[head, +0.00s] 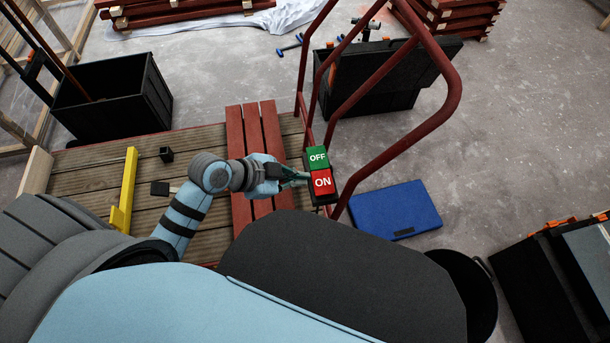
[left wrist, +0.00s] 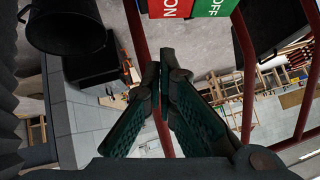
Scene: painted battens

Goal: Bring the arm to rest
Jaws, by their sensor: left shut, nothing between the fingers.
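My left arm (head: 190,205) reaches in from the left over the wooden deck. Its gripper (head: 300,178) is shut and empty, with its tips close to the red and green switch box on the red rail. In the left wrist view the two fingers of the gripper (left wrist: 160,75) meet at their tips, with nothing between them. The switch box has a green OFF part (head: 317,158) and a red ON part (head: 322,183). Both parts also show at the top of the left wrist view. I cannot tell whether the fingertips touch the box. My right gripper is not in view.
The red tubular rail (head: 450,95) rises just right of the gripper. Red battens (head: 262,130) lie on the deck (head: 90,165) under the arm. A black crate (head: 115,95), an open black case (head: 385,85) and a blue case (head: 394,209) surround the deck.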

